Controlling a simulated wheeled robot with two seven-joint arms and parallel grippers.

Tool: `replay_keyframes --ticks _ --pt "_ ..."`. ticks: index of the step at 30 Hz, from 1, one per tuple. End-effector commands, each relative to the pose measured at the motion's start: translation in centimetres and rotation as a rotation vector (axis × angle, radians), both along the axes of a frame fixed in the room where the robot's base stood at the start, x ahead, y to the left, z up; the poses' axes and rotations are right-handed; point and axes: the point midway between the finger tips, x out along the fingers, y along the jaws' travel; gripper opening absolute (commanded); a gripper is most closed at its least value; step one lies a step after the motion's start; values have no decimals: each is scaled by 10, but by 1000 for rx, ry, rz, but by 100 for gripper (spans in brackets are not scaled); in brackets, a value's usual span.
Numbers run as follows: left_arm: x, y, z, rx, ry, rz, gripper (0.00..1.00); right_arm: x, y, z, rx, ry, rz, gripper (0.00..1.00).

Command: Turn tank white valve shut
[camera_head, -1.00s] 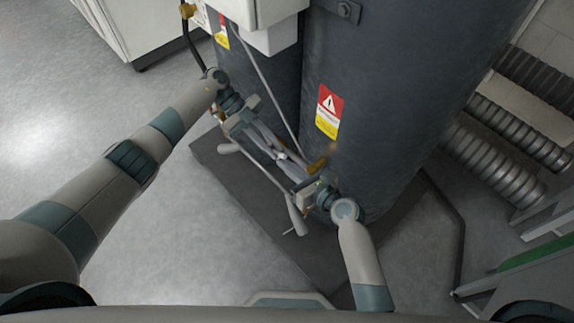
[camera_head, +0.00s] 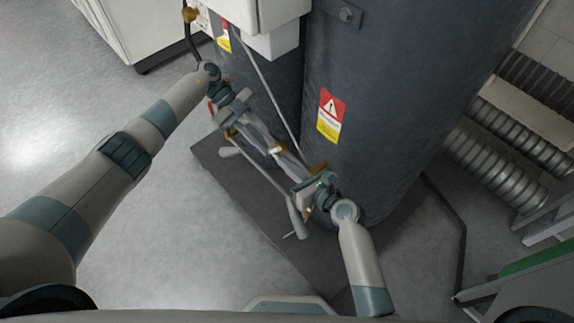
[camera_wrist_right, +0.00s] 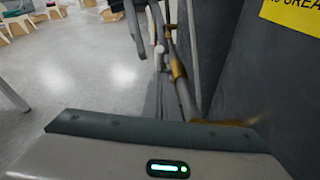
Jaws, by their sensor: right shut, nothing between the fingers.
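Two dark grey tanks (camera_head: 390,100) stand side by side, with brass-fitted piping (camera_head: 277,150) low in front of them. A white lever handle (camera_head: 229,152) sticks out at the left part of this piping, and another pale handle (camera_head: 297,216) hangs at its right end. Which is the tank's white valve I cannot tell. My left gripper (camera_head: 243,118) is at the left end of the piping, above the left handle; its fingertips are unclear against the pipes. My right gripper (camera_head: 308,188) is shut and empty at the right end, close above the right handle. Piping (camera_wrist_right: 178,70) also shows in the right wrist view.
A dark base slab (camera_head: 240,190) lies under the tanks. Corrugated ducts (camera_head: 500,165) and a green-topped frame (camera_head: 525,262) are at the right. The floor (camera_head: 190,240) in front is clear.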

Motion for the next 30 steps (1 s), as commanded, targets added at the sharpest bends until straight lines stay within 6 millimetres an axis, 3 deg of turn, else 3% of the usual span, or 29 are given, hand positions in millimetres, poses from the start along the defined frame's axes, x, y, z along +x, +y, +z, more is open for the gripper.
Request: replay_keyframes --ticks 12,24,30 --pt "19 26 28 -5 -5 4 22 -2 -1 -4 -5 6 2 0" --pt "20 27 29 -6 -3 6 22 -3 -1 -5 -6 8 3 0" --pt "13 32 18 -3 74 59 22 -3 -1 -5 -6 8 3 0"
